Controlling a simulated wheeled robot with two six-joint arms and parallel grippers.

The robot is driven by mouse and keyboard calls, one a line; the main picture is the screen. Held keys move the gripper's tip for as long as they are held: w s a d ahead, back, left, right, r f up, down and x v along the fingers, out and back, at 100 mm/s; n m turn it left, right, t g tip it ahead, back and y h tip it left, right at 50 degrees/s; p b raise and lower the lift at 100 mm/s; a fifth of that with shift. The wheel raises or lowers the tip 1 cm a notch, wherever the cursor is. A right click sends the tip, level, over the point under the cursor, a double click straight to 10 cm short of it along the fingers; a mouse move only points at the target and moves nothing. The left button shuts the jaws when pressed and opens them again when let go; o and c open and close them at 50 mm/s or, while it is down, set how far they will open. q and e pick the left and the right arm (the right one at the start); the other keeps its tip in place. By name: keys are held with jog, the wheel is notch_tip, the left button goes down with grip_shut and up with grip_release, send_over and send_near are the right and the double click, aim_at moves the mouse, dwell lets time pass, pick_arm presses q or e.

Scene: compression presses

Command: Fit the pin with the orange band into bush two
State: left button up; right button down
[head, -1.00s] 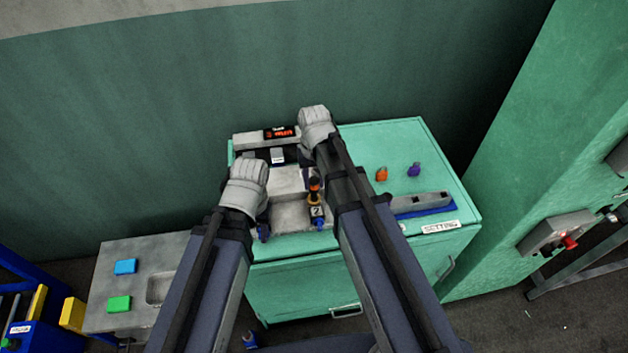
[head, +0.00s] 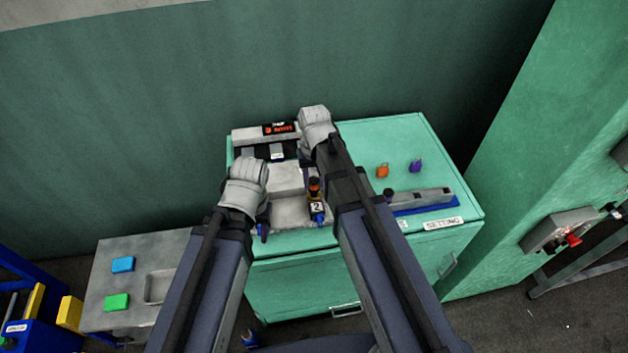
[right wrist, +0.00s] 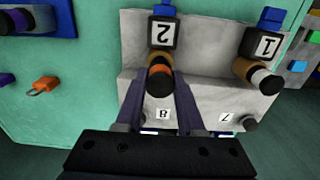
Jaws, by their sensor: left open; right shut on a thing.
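The pin with the orange band (head: 314,185) has a dark head and stands upright at bush two (head: 316,196), a bronze ring above the "2" label. The right wrist view shows the orange-banded pin (right wrist: 160,78) lined up with bronze bush two (right wrist: 161,59); I cannot tell how deep it sits. My right gripper (right wrist: 158,98) is shut on this pin, one finger on each side. In the head view my right gripper (head: 308,172) is partly hidden by its wrist. My left gripper (head: 264,212) is open near the fixture's left end, its fingertips partly hidden.
Bush one (right wrist: 245,68) holds a pin with a white band (right wrist: 264,82). The grey fixture block (right wrist: 210,85) also carries labels 7 and 8. An orange padlock (head: 382,170), a purple padlock (head: 415,166) and a setting block (head: 430,196) lie to the right on the green cabinet top.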

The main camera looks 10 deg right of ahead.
aim_at(314, 180)
jog(key=shift+f+b, duration=1.05)
jog(key=shift+f, duration=0.15)
jog(key=shift+c, duration=2.2)
grip_release()
jog(key=shift+r, duration=0.2)
notch_tip(314, 180, up, 8)
jog(key=p, duration=0.8)
jog(key=shift+f, duration=0.2)
jog(key=shift+f, duration=0.1)
